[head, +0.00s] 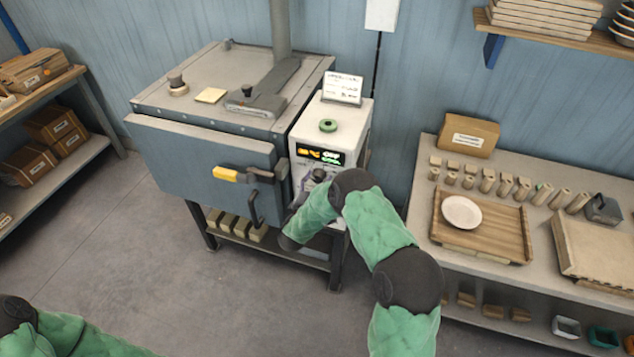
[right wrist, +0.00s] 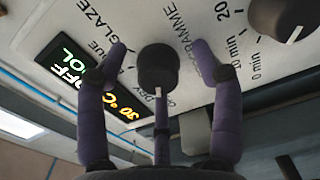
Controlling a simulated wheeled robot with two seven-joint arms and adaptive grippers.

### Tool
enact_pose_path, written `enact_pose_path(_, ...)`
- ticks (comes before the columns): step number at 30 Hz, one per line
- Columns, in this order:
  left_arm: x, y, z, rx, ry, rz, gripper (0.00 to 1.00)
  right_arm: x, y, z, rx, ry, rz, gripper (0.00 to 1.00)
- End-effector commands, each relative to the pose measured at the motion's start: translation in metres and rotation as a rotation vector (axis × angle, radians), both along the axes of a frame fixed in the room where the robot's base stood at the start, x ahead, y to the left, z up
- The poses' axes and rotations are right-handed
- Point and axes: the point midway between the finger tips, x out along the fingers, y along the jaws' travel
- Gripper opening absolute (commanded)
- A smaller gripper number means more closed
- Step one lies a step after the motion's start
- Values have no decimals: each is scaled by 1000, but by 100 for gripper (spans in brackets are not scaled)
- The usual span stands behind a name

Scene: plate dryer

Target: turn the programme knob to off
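The programme knob (right wrist: 158,68) is a round black knob on the dryer's pale control panel, in the middle of the right wrist view. A white mark shows on its lower edge; the labels there are partly covered, so its exact setting is unclear. My right gripper (right wrist: 160,49) is open, with one purple finger on each side of the knob and visible gaps between. The display (right wrist: 83,82) reads OFF, COOL and 30 °C; it also shows lit in the head view (head: 320,155). In the head view my right arm hides much of the panel. My left gripper is out of view.
A second black knob (right wrist: 285,18) with minute markings sits to the right of the programme knob. The dryer door (head: 200,165) is shut, its yellow-ended handle (head: 228,174) near my right arm. A bench (head: 418,195) with a tray (head: 475,245) stands at right.

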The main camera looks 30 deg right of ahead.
Motion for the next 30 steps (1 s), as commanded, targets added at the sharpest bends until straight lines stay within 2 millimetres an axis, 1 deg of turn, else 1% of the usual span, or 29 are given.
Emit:
enact_pose_path(7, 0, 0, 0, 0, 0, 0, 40, 1, 1, 4, -3, -8, 2, 67)
enact_pose_path(11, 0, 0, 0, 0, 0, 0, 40, -4, 9, 4, -3, -8, 5, 67)
enact_pose_path(14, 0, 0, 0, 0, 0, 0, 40, -14, 21, 5, -3, -7, 5, 67)
enact_pose_path(24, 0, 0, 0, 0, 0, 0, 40, -57, 70, 3, -2, -4, 4, 67)
enact_pose_path(30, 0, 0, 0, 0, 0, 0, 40, -72, 87, 3, -1, -5, 2, 67)
